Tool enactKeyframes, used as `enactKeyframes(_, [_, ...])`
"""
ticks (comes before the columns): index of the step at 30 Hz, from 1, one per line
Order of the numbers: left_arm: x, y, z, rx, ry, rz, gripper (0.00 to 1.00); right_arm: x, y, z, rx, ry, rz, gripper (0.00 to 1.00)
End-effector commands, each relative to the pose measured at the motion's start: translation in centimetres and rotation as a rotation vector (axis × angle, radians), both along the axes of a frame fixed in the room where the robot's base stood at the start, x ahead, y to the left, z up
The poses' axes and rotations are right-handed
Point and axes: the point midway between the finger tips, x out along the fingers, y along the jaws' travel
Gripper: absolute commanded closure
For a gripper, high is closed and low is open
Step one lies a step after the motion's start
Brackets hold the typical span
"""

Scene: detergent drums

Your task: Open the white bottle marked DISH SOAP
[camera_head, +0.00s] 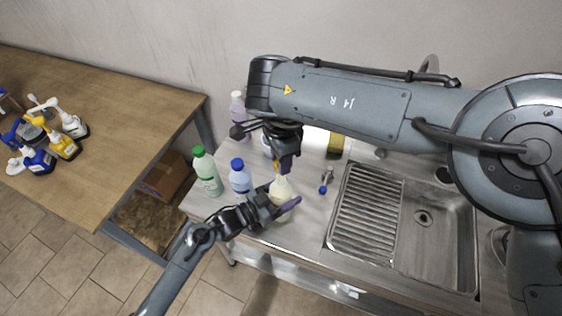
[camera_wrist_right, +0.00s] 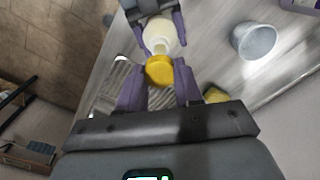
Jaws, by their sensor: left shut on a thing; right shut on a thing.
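A cream-white bottle (camera_head: 281,188) stands upright near the counter's front edge; its marking is not readable. My left gripper (camera_head: 277,205) is shut on the bottle's body from the side, and its purple fingers also flank the bottle (camera_wrist_right: 161,36) in the right wrist view. My right gripper (camera_head: 287,163) points down from above. Its fingers are shut on a yellow cap (camera_wrist_right: 159,70) above the bottle's neck. A pale neck shows beside the cap in the wrist view. I cannot tell whether the cap still sits on the neck.
A green bottle (camera_head: 207,172) and a blue-capped bottle (camera_head: 240,176) stand close left. A lilac bottle (camera_head: 238,105) stands behind. A sponge (camera_head: 335,143), a small blue-tipped item (camera_head: 325,181) and a sink (camera_head: 432,225) lie right. A cup (camera_wrist_right: 255,40) shows in the wrist view.

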Motion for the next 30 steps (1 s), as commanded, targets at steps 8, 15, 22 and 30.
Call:
enactKeyframes(8, [0.0,0.0,0.0,0.001,0.001,0.0,0.05,0.0,0.0,0.0,0.0,0.0,0.0,1.0])
enactKeyframes(15, [0.0,0.0,0.0,0.0,0.0,0.0,0.0,0.0,0.0,0.0,0.0,0.0,0.0,1.0])
enactKeyframes(22, [-0.7,1.1,-0.1,0.001,0.001,0.001,0.0,0.0,0.0,0.0,0.0,0.0,0.0,1.0])
enactKeyframes(30, [-3.2,5.0,-0.1,0.003,0.001,0.001,0.0,0.0,0.0,0.0,0.0,0.0,0.0,1.0])
